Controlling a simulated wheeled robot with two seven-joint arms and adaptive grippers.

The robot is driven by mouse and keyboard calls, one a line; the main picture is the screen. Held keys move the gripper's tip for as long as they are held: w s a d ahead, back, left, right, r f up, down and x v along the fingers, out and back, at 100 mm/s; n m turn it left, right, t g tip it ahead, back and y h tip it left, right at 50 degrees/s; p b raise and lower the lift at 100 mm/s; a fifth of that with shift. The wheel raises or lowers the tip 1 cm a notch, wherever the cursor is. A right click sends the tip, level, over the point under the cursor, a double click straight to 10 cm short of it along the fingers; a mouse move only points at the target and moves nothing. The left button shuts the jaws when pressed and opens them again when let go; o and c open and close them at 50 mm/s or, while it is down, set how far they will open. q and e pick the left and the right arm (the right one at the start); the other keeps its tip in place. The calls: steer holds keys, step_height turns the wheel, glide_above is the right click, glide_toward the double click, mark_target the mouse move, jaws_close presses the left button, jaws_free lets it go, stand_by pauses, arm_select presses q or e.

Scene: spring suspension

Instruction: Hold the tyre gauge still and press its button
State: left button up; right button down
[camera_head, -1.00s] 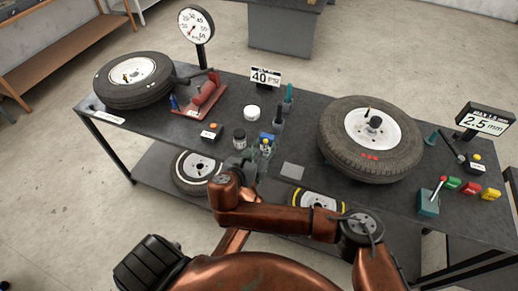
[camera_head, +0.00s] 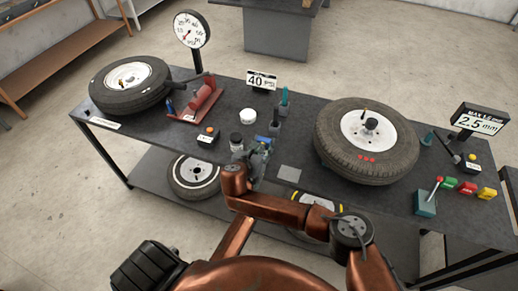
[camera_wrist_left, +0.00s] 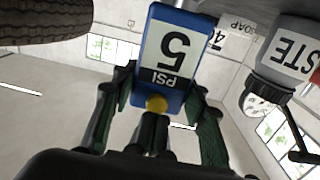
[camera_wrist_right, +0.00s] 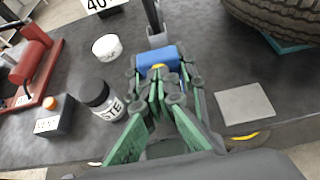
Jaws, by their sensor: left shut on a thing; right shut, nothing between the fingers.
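The tyre gauge (camera_wrist_left: 168,50) is a blue block with a "5 PSI" display and a yellow button (camera_wrist_left: 156,103). It also shows in the right wrist view (camera_wrist_right: 150,60) and partly in the head view (camera_head: 262,139). My left gripper (camera_wrist_left: 160,90) is shut on the gauge, with one finger at each side. My right gripper (camera_wrist_right: 157,95) is shut and empty, its fingertips right at the yellow button. I cannot tell whether they touch it. In the head view the right gripper (camera_head: 257,158) hides the button and most of the left gripper.
A paste jar (camera_wrist_right: 98,98), a white tub (camera_wrist_right: 106,47) and a small box with an orange button (camera_wrist_right: 53,118) stand close by on the left. A flat grey plate (camera_wrist_right: 245,104) lies to the right.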

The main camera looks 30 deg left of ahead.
steer(key=shift+w+a, duration=0.15)
steer(key=shift+w, duration=0.85)
steer(key=shift+s+r, duration=0.1)
steer(key=v, duration=1)
steer(key=shift+s+a, duration=0.1)
steer(key=shift+a, duration=0.05)
arm_select(q)
steer(key=o, duration=1.5)
